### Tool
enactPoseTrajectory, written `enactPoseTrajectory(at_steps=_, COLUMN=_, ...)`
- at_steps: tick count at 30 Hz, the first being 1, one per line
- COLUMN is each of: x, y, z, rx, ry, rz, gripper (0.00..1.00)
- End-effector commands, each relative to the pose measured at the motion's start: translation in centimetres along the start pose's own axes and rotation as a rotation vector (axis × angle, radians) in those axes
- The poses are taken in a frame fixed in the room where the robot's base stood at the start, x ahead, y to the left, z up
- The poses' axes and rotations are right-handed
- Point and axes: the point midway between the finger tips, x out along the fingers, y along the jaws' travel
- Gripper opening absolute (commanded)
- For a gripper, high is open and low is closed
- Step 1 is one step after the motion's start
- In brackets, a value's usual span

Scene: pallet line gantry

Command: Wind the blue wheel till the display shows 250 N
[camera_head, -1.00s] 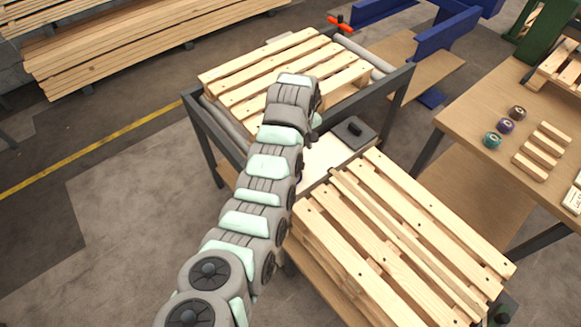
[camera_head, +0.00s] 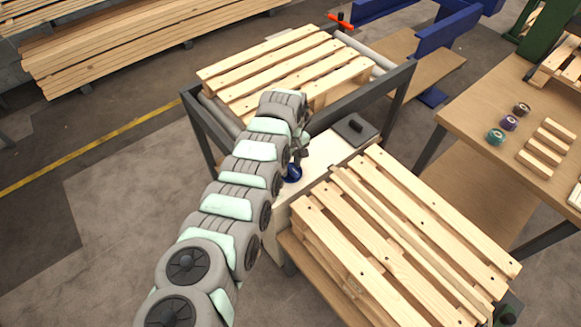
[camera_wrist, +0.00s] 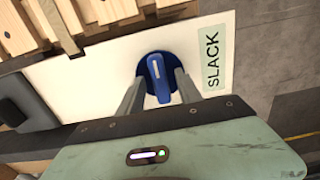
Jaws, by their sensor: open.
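The blue wheel (camera_wrist: 157,77) sits on a white panel (camera_wrist: 95,85) in the wrist view, with a raised grip bar bearing a white line. It also shows in the head view (camera_head: 291,173), partly hidden by my arm. My gripper (camera_wrist: 158,85) is open, its two fingers reaching over the wheel on either side of the bar. I cannot tell whether they touch it. A label reading SLACK (camera_wrist: 213,58) is beside the wheel. No display reading is visible in either view.
A dark grey box (camera_head: 355,130) stands on the panel's far end. A stacked pallet (camera_head: 400,240) lies close on the right, and another pallet (camera_head: 285,70) rests on the roller frame behind. A workbench (camera_head: 460,125) holds colored spools and wood blocks.

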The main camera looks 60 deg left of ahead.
Motion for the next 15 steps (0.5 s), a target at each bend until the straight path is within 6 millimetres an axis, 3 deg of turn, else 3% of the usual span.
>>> enactPoseTrajectory(at_steps=10, x=0.34, y=-0.01, z=0.02, rx=0.000, ry=0.000, rz=0.000, gripper=0.42)
enactPoseTrajectory(at_steps=15, x=0.32, y=0.00, z=-0.01, rx=0.000, ry=0.000, rz=0.000, gripper=0.28)
